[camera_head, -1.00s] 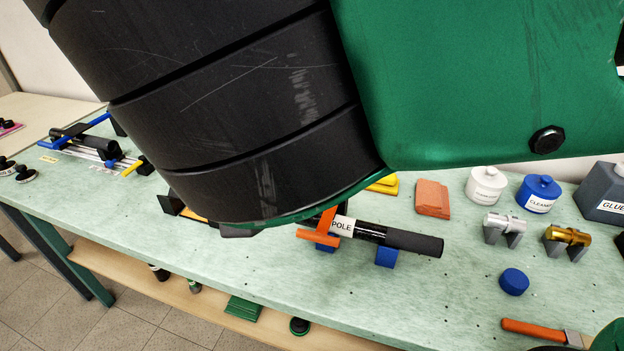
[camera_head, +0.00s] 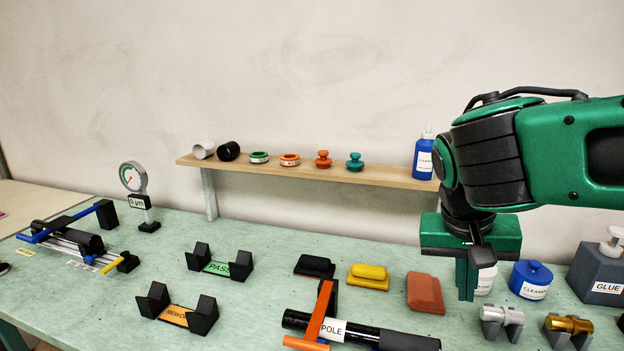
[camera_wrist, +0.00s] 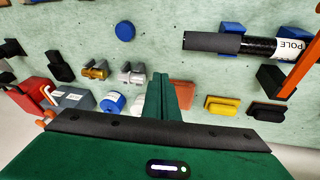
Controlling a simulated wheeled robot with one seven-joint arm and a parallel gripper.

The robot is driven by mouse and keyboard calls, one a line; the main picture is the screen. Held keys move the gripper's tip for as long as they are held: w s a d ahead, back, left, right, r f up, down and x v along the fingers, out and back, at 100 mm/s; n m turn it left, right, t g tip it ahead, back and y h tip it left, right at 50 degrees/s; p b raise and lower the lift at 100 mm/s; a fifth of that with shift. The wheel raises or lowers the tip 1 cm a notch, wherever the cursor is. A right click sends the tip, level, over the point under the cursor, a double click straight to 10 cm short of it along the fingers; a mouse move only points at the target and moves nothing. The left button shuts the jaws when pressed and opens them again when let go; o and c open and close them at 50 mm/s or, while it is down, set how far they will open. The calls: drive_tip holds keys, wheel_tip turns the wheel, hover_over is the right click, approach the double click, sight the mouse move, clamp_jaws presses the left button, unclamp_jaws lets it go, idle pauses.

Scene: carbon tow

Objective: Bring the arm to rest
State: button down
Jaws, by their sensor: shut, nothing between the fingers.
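My gripper (camera_head: 466,282) is at the right of the head view, on my green and black arm. It points down above the bench, its fingers together and empty. In the wrist view the closed green fingers (camera_wrist: 165,92) stand in the middle, with nothing between them. The fingertips appear in front of the white pot (camera_head: 485,280) and to the right of the orange block (camera_head: 425,293). I cannot tell the exact height over the bench.
A black tube labelled POLE (camera_head: 362,333) lies under an orange clamp (camera_head: 318,318). A blue CLEANER pot (camera_head: 530,280), a GLUE bottle (camera_head: 600,275) and metal fittings (camera_head: 502,318) stand at right. A wall shelf (camera_head: 300,172) holds rings, knobs and a blue bottle.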

drive_tip(key=s+d+f+g+y, duration=0.1)
drive_tip(key=s+d+f, duration=0.3)
drive_tip(key=s+d, duration=0.3)
drive_tip(key=s+d+f+m+g+y, duration=0.1)
drive_tip(key=s+d+f+y, duration=0.1)
drive_tip(key=s+d+f, duration=0.2)
drive_tip(key=s+d, duration=0.3)
drive_tip(key=d, duration=0.1)
drive_tip(key=shift+m, duration=0.3)
drive_tip(key=shift+s, duration=0.1)
drive_tip(key=shift+w+d+f, duration=0.1)
drive_tip(key=shift+w+f, duration=0.15)
drive_tip(key=shift+w, duration=0.35)
